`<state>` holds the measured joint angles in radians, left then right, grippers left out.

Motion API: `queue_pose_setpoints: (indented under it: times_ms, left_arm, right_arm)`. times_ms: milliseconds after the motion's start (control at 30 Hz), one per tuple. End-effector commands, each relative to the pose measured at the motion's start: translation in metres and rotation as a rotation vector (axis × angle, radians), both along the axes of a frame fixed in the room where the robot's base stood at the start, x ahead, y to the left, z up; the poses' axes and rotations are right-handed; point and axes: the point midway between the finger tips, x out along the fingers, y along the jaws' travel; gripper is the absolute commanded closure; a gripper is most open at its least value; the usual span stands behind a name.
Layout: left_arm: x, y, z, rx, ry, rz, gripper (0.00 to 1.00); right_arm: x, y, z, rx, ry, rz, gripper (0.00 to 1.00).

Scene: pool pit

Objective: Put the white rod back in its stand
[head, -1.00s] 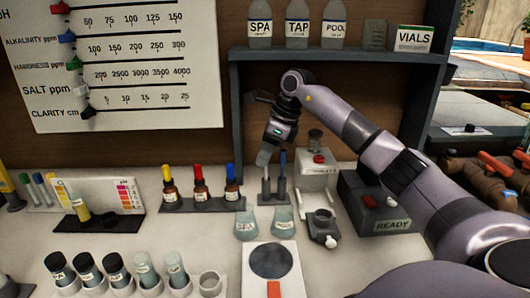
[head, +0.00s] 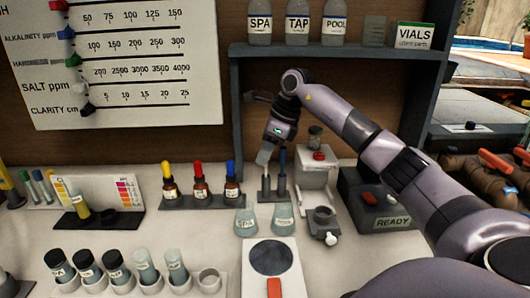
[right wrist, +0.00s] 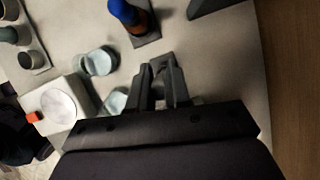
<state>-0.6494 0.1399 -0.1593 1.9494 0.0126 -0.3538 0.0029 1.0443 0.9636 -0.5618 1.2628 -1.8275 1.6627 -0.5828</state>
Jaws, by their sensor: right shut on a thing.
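My right gripper (head: 263,158) is shut just above the left side of a small dark stand (head: 271,198) on the counter. The white rod is mostly hidden by the fingers, and I cannot make out its outline or its lower end clearly. A blue rod (head: 283,160) stands upright in the right side of the stand, beside the fingers. A short grey post (head: 265,184) shows on the left side, below the fingertips. In the right wrist view the fingers (right wrist: 166,75) are close together over the stand. My left gripper is not in view.
Two labelled cups (head: 246,222) stand just in front of the stand. Dropper bottles (head: 200,187) sit in a rack to its left. A white device (head: 316,180) and a dark READY box (head: 375,200) are to its right. A shelf (head: 330,52) overhangs behind.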

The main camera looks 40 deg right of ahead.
Motion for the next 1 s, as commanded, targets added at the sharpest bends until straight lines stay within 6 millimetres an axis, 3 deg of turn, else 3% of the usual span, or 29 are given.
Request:
queue_pose_setpoints:
  times_ms: [467, 500, 567, 833, 1000]
  left_arm:
    - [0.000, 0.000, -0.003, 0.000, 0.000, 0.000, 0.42]
    - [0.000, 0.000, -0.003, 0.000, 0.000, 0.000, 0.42]
    - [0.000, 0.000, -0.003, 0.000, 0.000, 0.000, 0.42]
    - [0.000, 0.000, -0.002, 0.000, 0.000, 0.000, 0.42]
    - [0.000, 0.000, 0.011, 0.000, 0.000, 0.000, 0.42]
  right_arm:
    - [0.000, 0.000, -0.006, -0.001, 0.001, 0.000, 1.00]
    - [0.000, 0.000, -0.006, -0.001, 0.001, 0.000, 0.69]
    - [0.000, 0.000, -0.006, -0.001, 0.001, 0.000, 0.53]
    - [0.000, 0.000, -0.005, -0.001, 0.001, 0.000, 0.53]
    - [0.000, 0.000, 0.008, 0.000, 0.000, 0.000, 0.53]
